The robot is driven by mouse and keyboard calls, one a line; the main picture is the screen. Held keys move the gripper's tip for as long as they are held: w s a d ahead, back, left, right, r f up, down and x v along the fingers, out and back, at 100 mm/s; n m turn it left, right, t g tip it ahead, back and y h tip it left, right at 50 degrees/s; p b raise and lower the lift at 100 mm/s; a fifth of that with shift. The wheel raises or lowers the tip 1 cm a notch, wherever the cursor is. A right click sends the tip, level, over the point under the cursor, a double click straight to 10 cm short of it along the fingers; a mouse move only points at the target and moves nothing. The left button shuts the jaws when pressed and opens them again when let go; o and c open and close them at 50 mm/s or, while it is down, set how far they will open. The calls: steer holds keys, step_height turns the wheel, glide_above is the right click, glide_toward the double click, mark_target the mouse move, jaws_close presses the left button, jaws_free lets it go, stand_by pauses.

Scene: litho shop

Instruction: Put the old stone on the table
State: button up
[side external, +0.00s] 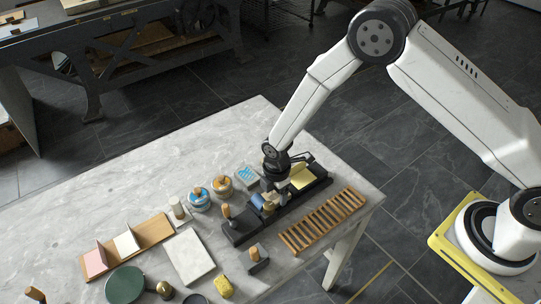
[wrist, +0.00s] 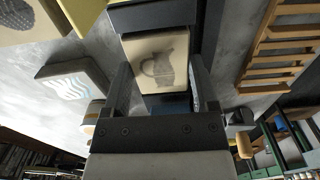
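The old stone (wrist: 157,62) is a cream block with a grey jug picture on its face, between my fingers in the wrist view. In the side external view the pale yellow stone (side external: 302,177) shows at the black press bed (side external: 318,187), partly behind my gripper (side external: 283,176). My gripper's fingers (wrist: 160,72) stand on either side of the stone, very close to its edges. I cannot tell whether they touch it, nor whether it rests on the bed. The pale grey table (side external: 130,190) lies under the press.
A wooden slatted rack (side external: 322,220) lies right of the press. Jars with blue (side external: 200,198) and orange (side external: 223,186) stand to its left. A white slab (side external: 188,256), a wooden card holder (side external: 130,245) and a yellow sponge (side external: 224,286) lie farther left and front. The table's back left is clear.

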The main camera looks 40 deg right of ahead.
mark_target(276, 195)
steer(key=c, duration=0.5)
steer(key=shift+o, duration=0.2)
steer(key=shift+r, duration=0.15)
steer(key=shift+r, duration=0.1)
steer(key=shift+r, duration=2.25)
steer(key=shift+r, duration=0.1)
